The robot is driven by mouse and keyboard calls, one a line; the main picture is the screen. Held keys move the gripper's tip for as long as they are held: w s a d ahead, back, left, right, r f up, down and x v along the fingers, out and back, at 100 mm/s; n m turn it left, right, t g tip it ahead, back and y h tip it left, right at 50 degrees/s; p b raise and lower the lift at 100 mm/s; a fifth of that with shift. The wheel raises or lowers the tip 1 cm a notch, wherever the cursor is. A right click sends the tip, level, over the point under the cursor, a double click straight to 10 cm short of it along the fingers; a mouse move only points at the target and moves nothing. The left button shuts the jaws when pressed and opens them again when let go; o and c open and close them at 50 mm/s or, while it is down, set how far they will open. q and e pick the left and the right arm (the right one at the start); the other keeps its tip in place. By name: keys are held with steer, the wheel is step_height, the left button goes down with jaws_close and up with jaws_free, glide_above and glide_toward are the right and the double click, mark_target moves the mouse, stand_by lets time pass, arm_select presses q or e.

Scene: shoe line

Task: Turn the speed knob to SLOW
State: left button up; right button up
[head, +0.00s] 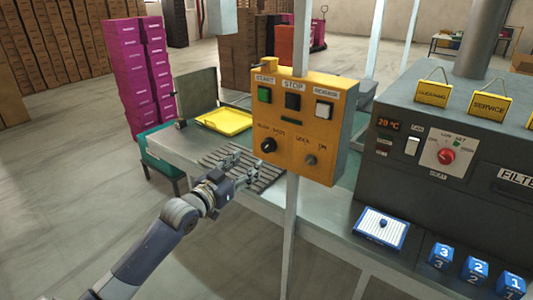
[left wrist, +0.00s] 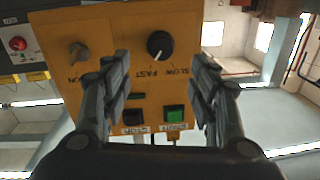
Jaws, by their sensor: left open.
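The speed knob (head: 268,145) is a round black knob at the lower left of the yellow control box (head: 340,150), under the words SLOW and FAST. In the left wrist view, which shows the box upside down, the knob (left wrist: 160,44) has a white pointer line directed towards the FAST side. My left gripper (head: 243,168) is open and empty, just left of and below the knob in the head view. In the wrist view its fingers (left wrist: 160,62) stand on either side of the knob's line, apart from it. My right gripper is not in view.
The box also bears a green START button (head: 264,94), a black STOP button (head: 293,101), a white button (head: 323,110) and a LOCK/ON switch (head: 310,160). A yellow tray (head: 225,121) lies behind. A dark machine with a red dial (head: 446,156) stands right.

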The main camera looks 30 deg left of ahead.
mark_target(265, 149)
arm_select(q)
steer(key=w+p, duration=0.1)
steer(key=w, duration=0.9)
steer(key=shift+w+f, duration=0.1)
steer(key=shift+w, duration=0.15)
steer(key=c, duration=1.1)
